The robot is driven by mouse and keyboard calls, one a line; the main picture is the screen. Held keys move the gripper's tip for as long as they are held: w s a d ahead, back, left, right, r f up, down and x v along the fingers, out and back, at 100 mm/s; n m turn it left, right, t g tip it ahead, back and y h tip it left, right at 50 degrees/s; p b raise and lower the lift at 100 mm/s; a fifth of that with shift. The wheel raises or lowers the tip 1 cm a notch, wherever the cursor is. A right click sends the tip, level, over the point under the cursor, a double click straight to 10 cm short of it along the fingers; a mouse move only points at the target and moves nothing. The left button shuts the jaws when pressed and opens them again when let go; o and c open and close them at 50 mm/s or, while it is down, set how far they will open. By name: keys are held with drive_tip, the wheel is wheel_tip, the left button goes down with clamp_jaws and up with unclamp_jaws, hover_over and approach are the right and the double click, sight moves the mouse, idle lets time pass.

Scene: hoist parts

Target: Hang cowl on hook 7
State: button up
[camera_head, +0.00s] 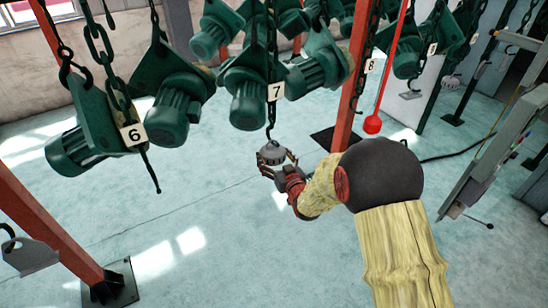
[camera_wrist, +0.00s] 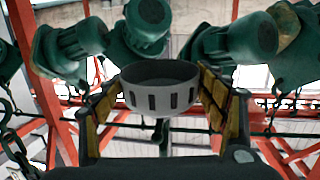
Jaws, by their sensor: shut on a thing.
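The cowl (camera_head: 271,154) is a small grey cap. In the wrist view it is a grey ring with dark slots (camera_wrist: 160,98). My gripper (camera_head: 279,162) is shut on it, one finger on each side; the yellow-padded fingers also show in the wrist view (camera_wrist: 160,100). Hook 7 (camera_head: 270,135) hangs on a dark chain below the white label 7 (camera_head: 275,92). Its lower end meets the top of the cowl in the head view; I cannot tell whether it is through the cowl. A dark curved piece shows below the cowl in the wrist view.
Green hoist motors (camera_head: 248,98) hang around the label 7 chain. Label 6 (camera_head: 133,135) is to the left and label 8 (camera_head: 370,66) to the right. A red post (camera_head: 352,90) stands right of the hook. A grey part (camera_head: 32,258) hangs at far left. The floor below is clear.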

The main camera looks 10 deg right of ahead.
drive_tip(key=o, duration=1.6)
drive_tip(key=shift+c, duration=0.2)
